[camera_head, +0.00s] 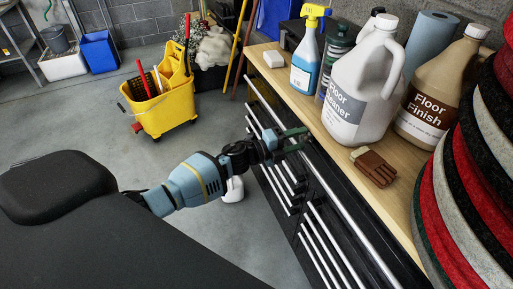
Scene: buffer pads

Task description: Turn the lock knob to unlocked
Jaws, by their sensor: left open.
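No lock knob can be made out in the head view. A black cabinet or rack with long silver bars (325,190) stands under the wooden counter (388,217). My left arm reaches in from the lower left, and my left gripper (299,141) is open at the counter's front edge, in front of the upper bars. I cannot tell whether its dark green fingers touch anything. The gripper and wrist hide part of the cabinet front. My right gripper is out of view.
The counter holds a blue spray bottle (306,62), a white floor cleaner jug (357,88), a floor finish jug (432,88) and a brown brush (374,167). Stacked round pads (458,205) stand at right. A yellow mop bucket (160,108) stands on the open floor.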

